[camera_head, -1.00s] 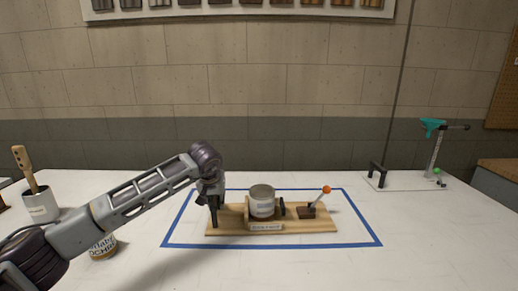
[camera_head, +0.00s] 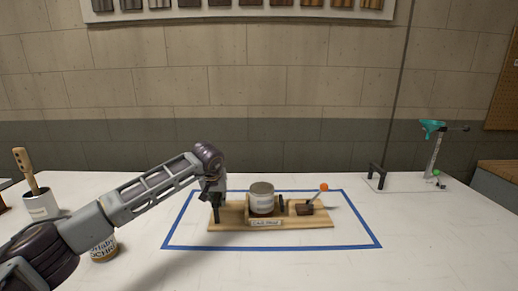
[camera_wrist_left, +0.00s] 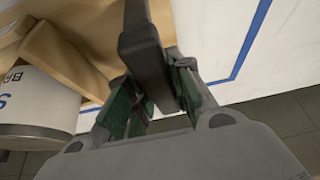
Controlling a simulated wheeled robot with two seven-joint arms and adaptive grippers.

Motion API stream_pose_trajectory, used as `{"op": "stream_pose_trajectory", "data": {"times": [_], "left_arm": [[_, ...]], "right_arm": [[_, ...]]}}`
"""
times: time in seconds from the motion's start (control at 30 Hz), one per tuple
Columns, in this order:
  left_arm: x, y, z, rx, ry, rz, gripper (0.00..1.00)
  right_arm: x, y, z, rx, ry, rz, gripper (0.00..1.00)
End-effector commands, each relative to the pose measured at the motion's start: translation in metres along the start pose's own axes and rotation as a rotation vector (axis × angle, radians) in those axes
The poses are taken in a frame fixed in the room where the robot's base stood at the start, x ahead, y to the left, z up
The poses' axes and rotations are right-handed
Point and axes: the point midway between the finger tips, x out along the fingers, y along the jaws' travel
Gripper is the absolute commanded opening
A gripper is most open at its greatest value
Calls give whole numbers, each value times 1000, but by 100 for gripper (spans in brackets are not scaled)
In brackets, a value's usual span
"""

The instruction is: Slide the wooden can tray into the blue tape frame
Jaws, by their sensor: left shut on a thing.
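The wooden can tray (camera_head: 300,222) lies on the white table inside the outline of the blue tape frame (camera_head: 270,246). It carries a grey metal can (camera_head: 262,200) with a pale label, a small sign on its front edge, and a lever with an orange knob (camera_head: 323,187). In the left wrist view, the green-padded fingers (camera_wrist_left: 150,105) close around a dark upright part beside the tray's wood (camera_wrist_left: 70,60). My right gripper is out of view.
A labelled can (camera_head: 104,248) stands behind my left forearm, outside the tape. A white pot with a wooden-handled brush (camera_head: 40,205) is at far left. The front right table is clear.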

Motion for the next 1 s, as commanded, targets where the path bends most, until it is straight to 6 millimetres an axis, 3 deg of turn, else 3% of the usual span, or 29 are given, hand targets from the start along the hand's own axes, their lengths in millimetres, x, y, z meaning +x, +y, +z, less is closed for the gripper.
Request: {"op": "stream_pose_trajectory", "data": {"times": [0.27,0.3,0.47,0.77,1.0], "left_arm": [[0,0,-1,-2,2,-1,0],[0,0,-1,-2,2,-1,27],[0,0,-1,-1,1,0,47],[2,-1,2,2,-4,-4,47],[-8,0,0,1,1,-1,47]], "right_arm": [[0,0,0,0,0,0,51],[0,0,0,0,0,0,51],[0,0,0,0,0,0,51],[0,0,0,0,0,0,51],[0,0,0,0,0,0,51]]}}
